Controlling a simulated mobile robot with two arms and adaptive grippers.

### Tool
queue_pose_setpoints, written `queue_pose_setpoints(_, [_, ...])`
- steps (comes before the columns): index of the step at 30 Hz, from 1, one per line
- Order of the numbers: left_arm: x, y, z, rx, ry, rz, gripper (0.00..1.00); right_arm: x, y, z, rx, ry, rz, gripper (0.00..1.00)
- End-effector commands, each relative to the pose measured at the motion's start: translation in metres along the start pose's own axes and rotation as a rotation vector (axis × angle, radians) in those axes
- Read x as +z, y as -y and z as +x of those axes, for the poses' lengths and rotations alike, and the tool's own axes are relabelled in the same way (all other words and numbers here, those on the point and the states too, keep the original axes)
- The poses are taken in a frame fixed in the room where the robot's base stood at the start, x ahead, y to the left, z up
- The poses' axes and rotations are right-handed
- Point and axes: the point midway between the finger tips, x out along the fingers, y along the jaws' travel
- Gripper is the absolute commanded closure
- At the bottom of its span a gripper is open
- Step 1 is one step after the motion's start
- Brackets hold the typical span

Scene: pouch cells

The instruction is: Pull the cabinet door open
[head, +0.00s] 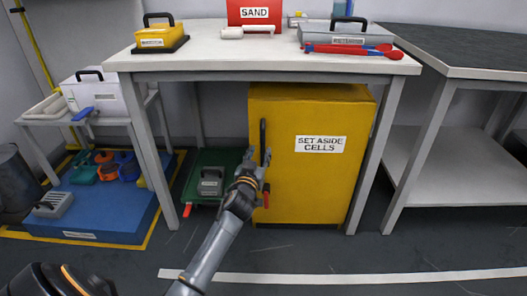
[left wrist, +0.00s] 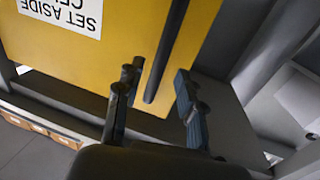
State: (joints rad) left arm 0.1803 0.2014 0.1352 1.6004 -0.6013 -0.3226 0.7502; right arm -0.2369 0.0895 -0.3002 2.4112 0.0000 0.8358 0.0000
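The yellow cabinet (head: 310,190) stands under the white table, and its door looks shut. A label on the door reads "SET ASIDE CELLS" (head: 320,144). A dark vertical handle (head: 263,132) is on the door's left side. My left gripper (head: 258,158) is at the lower part of the handle. In the left wrist view, which shows the door upside down, the handle (left wrist: 168,50) runs down between the two spread fingers of the left gripper (left wrist: 158,92). Gaps show on both sides of the handle. My right gripper is not in view.
The white table (head: 220,55) above carries a yellow case, a red SAND box and a grey case. Its leg (head: 375,150) stands close to the cabinet's right side. A green cart (head: 195,172) is left of the cabinet. The floor in front (head: 330,250) is clear.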

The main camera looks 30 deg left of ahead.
Motion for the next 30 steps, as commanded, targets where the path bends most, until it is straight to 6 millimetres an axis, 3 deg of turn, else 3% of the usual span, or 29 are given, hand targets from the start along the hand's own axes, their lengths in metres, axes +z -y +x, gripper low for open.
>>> queue_pose_setpoints(3, [0.002,0.0,0.023,0.0,-0.002,0.001,0.62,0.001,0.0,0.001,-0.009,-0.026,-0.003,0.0])
queue_pose_setpoints(9, [0.001,0.0,0.043,0.0,0.0,-0.001,0.62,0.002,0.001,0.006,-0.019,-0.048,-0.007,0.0])
queue_pose_setpoints(20, [0.0,0.0,0.048,0.001,0.001,-0.001,0.62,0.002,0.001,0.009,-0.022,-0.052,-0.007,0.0])
queue_pose_setpoints(26, [0.001,0.0,0.048,0.001,0.001,-0.001,0.99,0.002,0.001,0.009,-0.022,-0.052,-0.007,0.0])
queue_pose_setpoints(30, [0.001,0.0,0.048,0.001,0.001,-0.001,1.0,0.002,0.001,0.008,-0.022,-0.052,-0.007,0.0])
